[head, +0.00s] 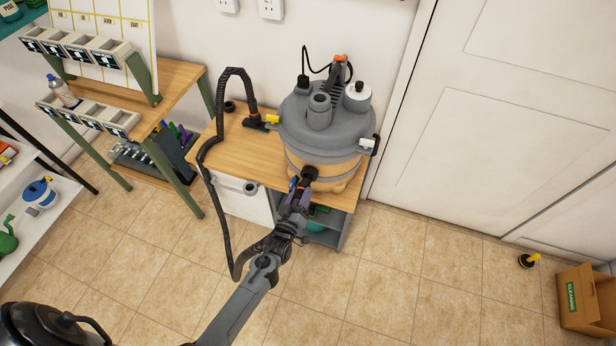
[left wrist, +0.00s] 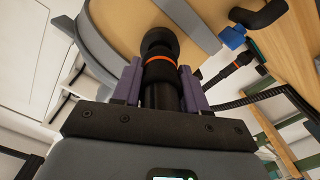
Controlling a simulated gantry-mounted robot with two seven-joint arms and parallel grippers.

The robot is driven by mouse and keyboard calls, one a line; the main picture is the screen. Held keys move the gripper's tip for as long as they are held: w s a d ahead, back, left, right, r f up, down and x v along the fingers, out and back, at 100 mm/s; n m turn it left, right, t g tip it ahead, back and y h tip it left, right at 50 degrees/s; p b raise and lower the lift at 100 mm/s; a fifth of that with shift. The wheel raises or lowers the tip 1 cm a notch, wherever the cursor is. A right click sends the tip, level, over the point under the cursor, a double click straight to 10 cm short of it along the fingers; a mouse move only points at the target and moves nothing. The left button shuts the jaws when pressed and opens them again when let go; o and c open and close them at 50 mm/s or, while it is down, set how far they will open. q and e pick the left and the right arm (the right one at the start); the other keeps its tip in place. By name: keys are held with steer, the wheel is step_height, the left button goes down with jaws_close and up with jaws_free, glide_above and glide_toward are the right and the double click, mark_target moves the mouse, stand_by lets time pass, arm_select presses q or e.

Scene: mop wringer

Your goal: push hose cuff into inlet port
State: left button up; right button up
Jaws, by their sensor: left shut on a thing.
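The vacuum (head: 322,128), with a grey lid and tan drum, stands on a small wooden table. Its dark round inlet port (head: 310,173) faces the front, low on the drum; it also shows in the left wrist view (left wrist: 158,40). My left gripper (head: 298,192) is at the port, its purple fingers shut on the black hose cuff (left wrist: 160,75), which has an orange ring. The cuff lines up with the port and appears to meet it; I cannot tell how deep it sits. The black ribbed hose (head: 204,165) loops left of the table. My right gripper is not in view.
A black fitting (head: 253,118) stands on the wooden table top (head: 232,150) left of the vacuum. A workbench with bins (head: 85,48) is at the left. A cardboard box (head: 585,300) is at the lower right. The tiled floor in front is clear.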

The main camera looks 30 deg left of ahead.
mark_target(304, 187)
arm_select(q)
steer(key=shift+w, duration=0.15)
steer(key=shift+b+x, duration=0.35)
steer(key=shift+x, duration=0.45)
steer(key=shift+w+a+b, duration=0.2)
steer(key=shift+w+b, duration=0.1)
steer(key=shift+w, duration=0.3)
steer(key=shift+w, duration=0.1)
stand_by(0.8)
steer(key=o, duration=1.1)
steer(key=shift+o, duration=0.2)
